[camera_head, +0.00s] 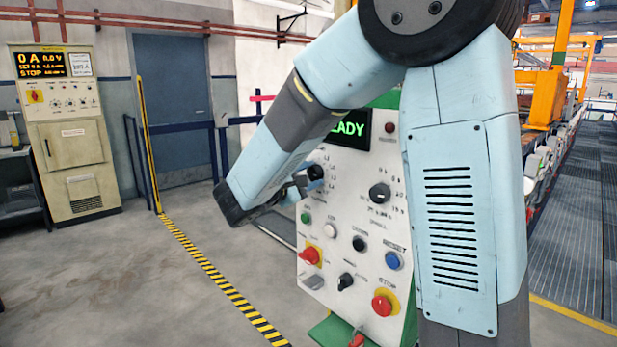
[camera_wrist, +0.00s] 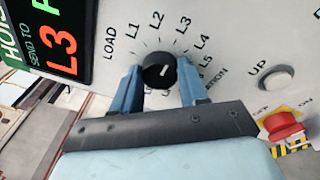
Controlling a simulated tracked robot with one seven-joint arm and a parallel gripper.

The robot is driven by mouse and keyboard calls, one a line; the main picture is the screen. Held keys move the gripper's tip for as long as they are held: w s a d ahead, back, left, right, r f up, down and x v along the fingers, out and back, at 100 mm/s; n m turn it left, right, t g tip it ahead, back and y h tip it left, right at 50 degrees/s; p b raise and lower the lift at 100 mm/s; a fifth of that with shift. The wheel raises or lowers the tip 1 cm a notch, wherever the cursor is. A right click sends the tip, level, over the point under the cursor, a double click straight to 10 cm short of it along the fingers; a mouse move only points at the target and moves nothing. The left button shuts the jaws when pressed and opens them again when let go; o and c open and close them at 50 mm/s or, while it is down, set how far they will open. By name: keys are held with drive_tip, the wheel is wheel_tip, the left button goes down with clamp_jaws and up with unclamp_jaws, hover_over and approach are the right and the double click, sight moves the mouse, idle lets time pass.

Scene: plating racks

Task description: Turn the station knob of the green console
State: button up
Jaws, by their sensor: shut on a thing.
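The green console (camera_head: 335,280) stands in front of me, with a pale control panel and a green frame. Its station knob (camera_wrist: 158,71) is round and black with a small white mark, ringed by the labels LOAD and L1 to L5. I cannot tell exactly which label the mark points to. My gripper (camera_wrist: 158,88) has one blue finger on each side of the knob and is shut on it. In the head view my gripper (camera_head: 303,184) reaches the panel's upper left, partly covering the knob (camera_head: 316,172). The display (camera_wrist: 45,45) reads SEND TO L3.
Near the knob are a white UP button (camera_wrist: 277,77) and a red knob (camera_wrist: 284,125). Lower on the panel are a blue RESET button (camera_head: 393,261) and a red STOP button (camera_head: 382,304). A beige cabinet (camera_head: 75,150) stands far left; the floor between is clear.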

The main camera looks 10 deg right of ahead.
drive_tip(key=shift+f+n, duration=0.1)
drive_tip(key=shift+n, duration=0.4)
drive_tip(key=n, duration=0.3)
drive_tip(key=shift+n+g, duration=0.3)
drive_tip(key=n, duration=0.4)
drive_tip(key=shift+a, duration=0.1)
drive_tip(key=n, duration=0.2)
drive_tip(key=n+g, duration=0.1)
drive_tip(key=n, duration=0.1)
drive_tip(key=shift+w+r, duration=0.15)
drive_tip(key=shift+r, duration=0.05)
drive_tip(key=shift+w+a+n+g, duration=0.1)
drive_tip(key=shift+n+g, duration=0.3)
drive_tip(key=shift+n, duration=1.6)
drive_tip(key=o, duration=1.1)
drive_tip(key=shift+c, duration=0.2)
drive_tip(key=shift+a, duration=0.1)
